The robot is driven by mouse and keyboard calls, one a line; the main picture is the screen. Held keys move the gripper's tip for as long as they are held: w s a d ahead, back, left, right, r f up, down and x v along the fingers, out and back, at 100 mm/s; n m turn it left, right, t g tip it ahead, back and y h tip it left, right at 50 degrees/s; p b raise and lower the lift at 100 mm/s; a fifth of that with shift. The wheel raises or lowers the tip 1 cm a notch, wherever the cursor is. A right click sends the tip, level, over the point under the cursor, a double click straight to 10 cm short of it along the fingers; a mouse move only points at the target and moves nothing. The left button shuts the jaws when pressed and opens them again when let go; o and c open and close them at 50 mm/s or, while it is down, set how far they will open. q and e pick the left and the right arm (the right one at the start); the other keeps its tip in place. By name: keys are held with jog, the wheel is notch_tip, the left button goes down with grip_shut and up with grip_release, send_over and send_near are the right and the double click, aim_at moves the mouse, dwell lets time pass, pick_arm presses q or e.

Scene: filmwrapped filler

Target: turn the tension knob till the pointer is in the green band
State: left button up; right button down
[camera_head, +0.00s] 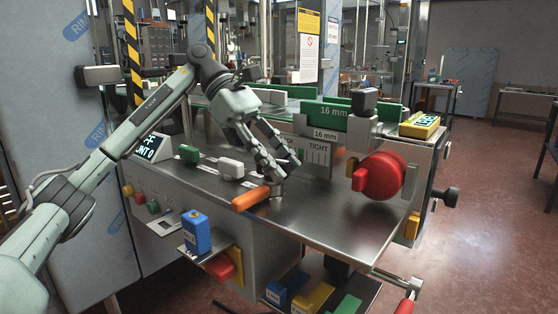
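My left gripper (282,166) reaches over the steel worktop from the left. Its two fingers point down and right, apart, with nothing seen between them. Its tips are just above the foot of an orange handle (252,198) and in front of a grey plate marked "TIGHT" (318,152). A large red round knob (382,176) sits right of the plate, clear of the gripper. A smaller black knob (446,196) is on the machine's right side. I cannot tell which is the tension knob. No pointer or green band can be made out; the gripper partly covers the plate. My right gripper is out of view.
A blue block (196,232) sits on a side shelf. The front worktop is clear.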

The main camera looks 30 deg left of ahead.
pick_arm(q)
jog(key=w+v, duration=0.1)
jog(key=v, duration=1.1)
jog(key=shift+s, duration=0.45)
